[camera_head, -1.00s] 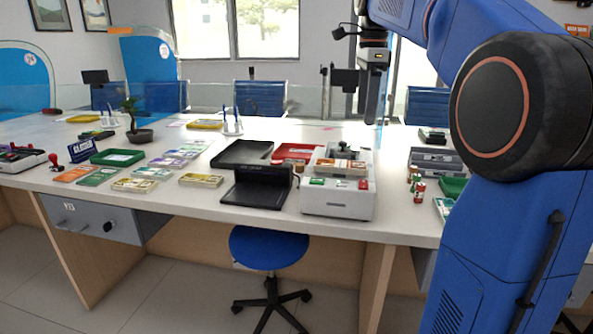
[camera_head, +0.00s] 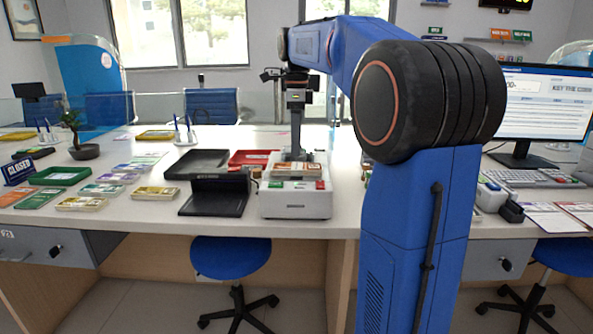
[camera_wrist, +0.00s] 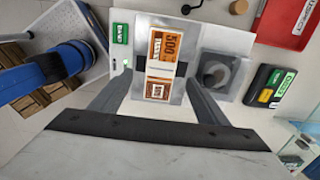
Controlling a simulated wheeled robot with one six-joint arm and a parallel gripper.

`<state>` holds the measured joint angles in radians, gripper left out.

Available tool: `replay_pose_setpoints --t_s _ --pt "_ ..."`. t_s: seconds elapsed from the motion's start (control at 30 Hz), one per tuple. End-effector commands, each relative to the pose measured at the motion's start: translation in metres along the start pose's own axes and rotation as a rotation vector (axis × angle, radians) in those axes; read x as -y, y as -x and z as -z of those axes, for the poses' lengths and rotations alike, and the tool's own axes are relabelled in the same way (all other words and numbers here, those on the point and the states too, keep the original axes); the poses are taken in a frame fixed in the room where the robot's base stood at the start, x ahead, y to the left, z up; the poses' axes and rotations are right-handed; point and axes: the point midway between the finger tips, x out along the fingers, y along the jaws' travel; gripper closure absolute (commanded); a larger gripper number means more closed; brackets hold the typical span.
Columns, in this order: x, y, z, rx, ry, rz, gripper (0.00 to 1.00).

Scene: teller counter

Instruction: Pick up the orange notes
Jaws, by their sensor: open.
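A banded bundle of orange notes (camera_head: 297,171) lies on top of the white counting machine (camera_head: 296,203). In the wrist view the orange notes (camera_wrist: 163,46) show a "500" print and a white band across the middle. My gripper (camera_head: 295,156) is above the machine, pointing down, with its fingers close over the bundle. In the wrist view my gripper (camera_wrist: 159,76) is open, one finger on each side of the notes and apart from them. In the head view the fingertips partly hide the notes. Another orange bundle (camera_head: 10,196) lies at the counter's left.
A black device (camera_head: 215,192) stands left of the machine, with a black tray (camera_head: 197,163) and a red tray (camera_head: 252,157) behind. A monitor (camera_head: 541,108) stands right.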

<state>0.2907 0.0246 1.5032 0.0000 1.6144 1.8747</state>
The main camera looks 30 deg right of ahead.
Motion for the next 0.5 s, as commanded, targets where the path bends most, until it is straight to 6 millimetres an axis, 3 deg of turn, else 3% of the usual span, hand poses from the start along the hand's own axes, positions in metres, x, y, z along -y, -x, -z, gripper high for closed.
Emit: replay_pose_setpoints --t_s 0.27,0.5 --pt "0.000 -0.019 0.000 0.000 0.000 0.000 0.31" --pt "0.002 -0.049 0.001 0.000 0.000 -0.002 0.31"
